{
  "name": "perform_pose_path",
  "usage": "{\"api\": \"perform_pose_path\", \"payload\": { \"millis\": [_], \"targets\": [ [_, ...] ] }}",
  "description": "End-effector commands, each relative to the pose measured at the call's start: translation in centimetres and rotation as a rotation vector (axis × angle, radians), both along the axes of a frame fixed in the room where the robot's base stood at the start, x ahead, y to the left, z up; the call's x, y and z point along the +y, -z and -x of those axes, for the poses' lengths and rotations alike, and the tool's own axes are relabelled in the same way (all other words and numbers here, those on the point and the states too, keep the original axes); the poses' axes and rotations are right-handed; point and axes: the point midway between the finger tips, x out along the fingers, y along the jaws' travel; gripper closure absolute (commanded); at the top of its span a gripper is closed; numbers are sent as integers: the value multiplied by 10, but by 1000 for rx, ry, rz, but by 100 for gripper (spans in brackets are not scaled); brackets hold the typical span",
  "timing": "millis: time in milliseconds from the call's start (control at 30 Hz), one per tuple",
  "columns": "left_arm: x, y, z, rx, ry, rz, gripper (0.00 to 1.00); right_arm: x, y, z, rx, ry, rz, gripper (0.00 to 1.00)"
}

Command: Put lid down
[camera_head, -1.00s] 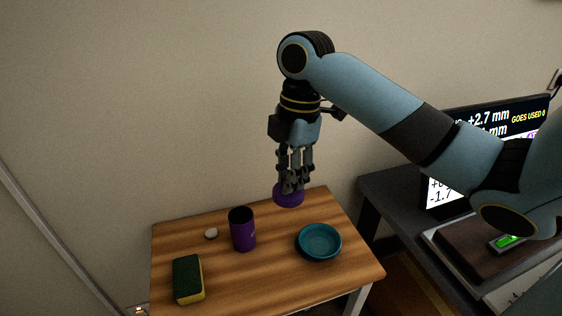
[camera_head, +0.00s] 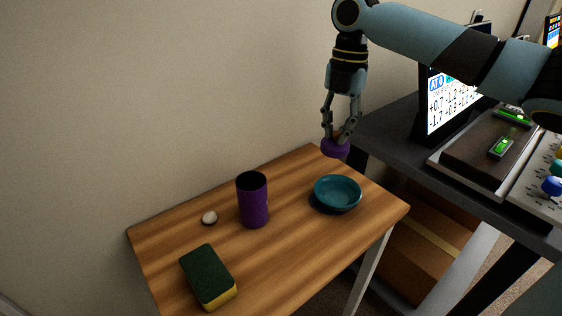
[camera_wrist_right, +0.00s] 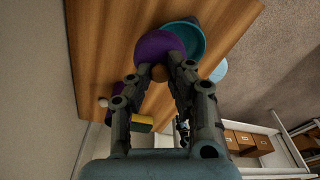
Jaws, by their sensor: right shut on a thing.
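My right gripper (camera_head: 341,133) points down and is shut on a purple lid (camera_head: 335,148), above the far right corner of the wooden table. In the right wrist view the lid (camera_wrist_right: 160,46) sits at the fingertips, with a brown knob (camera_wrist_right: 160,73) between them. The open purple cup (camera_head: 253,202) stands upright on the table, left of the lid and apart from it. In the wrist view the cup is mostly hidden behind a finger. My left gripper is not in view.
A teal bowl (camera_head: 337,193) stands right of the cup. A green and yellow sponge (camera_head: 208,276) and a small white round thing (camera_head: 209,217) lie on the left of the table (camera_head: 290,260). A dark desk with a screen (camera_head: 455,92) and devices stands at the right.

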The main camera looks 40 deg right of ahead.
Motion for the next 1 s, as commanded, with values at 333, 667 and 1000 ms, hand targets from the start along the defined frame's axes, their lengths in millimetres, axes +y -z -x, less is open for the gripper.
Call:
{"api": "perform_pose_path", "payload": {
  "millis": [333, 667, 1000],
  "targets": [
    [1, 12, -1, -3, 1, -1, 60, 25, 27, -29, -5, 2, -11, 100],
    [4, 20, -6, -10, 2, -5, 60, 71, 70, -80, 0, 1, -4, 99],
    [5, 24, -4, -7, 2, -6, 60, 77, 99, -85, 4, 1, -1, 99]
  ]
}}
